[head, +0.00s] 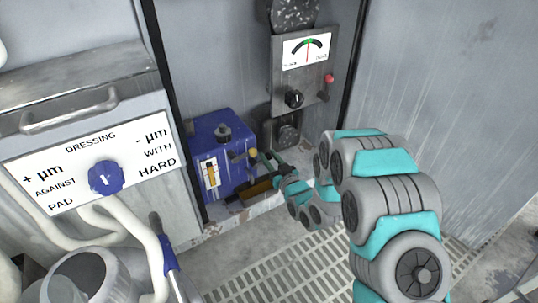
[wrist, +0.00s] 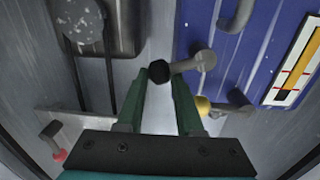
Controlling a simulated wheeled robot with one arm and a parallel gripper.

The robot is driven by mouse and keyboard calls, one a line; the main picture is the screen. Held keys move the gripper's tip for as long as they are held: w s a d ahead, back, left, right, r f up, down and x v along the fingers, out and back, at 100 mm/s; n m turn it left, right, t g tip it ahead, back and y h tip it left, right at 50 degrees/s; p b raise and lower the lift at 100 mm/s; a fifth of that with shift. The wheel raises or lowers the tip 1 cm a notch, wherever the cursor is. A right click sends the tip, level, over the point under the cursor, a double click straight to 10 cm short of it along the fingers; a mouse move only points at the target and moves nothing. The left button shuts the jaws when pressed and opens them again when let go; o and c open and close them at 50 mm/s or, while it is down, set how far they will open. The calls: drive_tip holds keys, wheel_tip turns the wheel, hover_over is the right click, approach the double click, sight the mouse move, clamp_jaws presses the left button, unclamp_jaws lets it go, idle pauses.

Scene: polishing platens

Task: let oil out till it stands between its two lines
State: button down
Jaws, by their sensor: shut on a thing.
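The blue oil tank (head: 222,140) stands on the ledge, with a dark cap on top. Its white sight gauge (head: 210,173) shows amber in its tube; it also shows in the wrist view (wrist: 296,65) with red marks. My gripper (wrist: 159,75) is shut on the black knob (wrist: 158,70) of a grey tap lever (wrist: 195,64) at the tank's side. A brass knob (wrist: 203,106) sits just beside my right finger. In the head view my gripper (head: 265,163) is beside the tank, its fingertips small.
A tray (head: 258,192) with brown liquid lies below the tank front. A panel with a dial (head: 307,50), black knob and red button (head: 329,78) stands behind. A dressing panel (head: 70,150) with a blue knob is at left. Floor grating (head: 290,265) lies in front.

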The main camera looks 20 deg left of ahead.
drive_tip(key=shift+s+f, duration=0.1)
drive_tip(key=shift+f, duration=0.15)
drive_tip(key=c, duration=0.9)
unclamp_jaws()
drive_tip(key=o, duration=0.3)
drive_tip(key=shift+r, duration=0.1)
drive_tip(key=shift+o, duration=0.2)
drive_tip(key=v, duration=0.7)
drive_tip(key=shift+s+d+p, duration=0.25)
drive_tip(key=shift+d+p, duration=0.05)
drive_tip(key=shift+p, duration=0.15)
